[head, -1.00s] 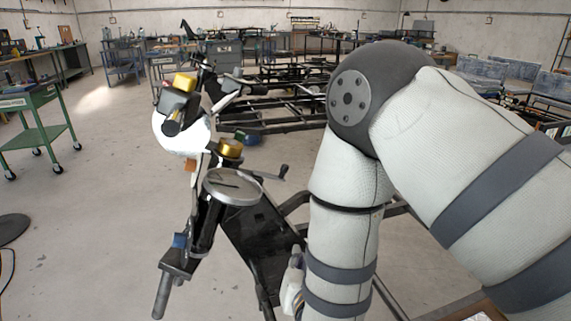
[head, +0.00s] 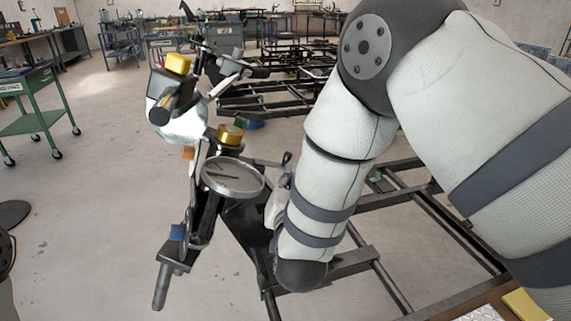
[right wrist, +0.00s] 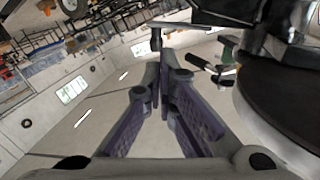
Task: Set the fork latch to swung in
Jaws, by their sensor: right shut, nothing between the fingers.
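A dark upright suspension assembly (head: 205,210) with a round grey dial (head: 233,177) stands left of centre in the head view. A thin lever with a dark end (head: 286,159) sticks out to its right. I cannot tell for sure which part is the fork latch. My right gripper (head: 280,196) is beside the right of the assembly, below the lever end, mostly hidden by my own arm. In the right wrist view my right gripper (right wrist: 160,82) has its fingers together and empty, with dark metal parts just beyond the tips. My left gripper is not seen.
Gold caps (head: 230,134) and a dark-and-white part (head: 178,112) top the assembly. A dark handle (head: 162,285) hangs at its lower left. Black frame rails (head: 385,205) lie to the right. A green cart (head: 38,118) stands far left, with open floor between.

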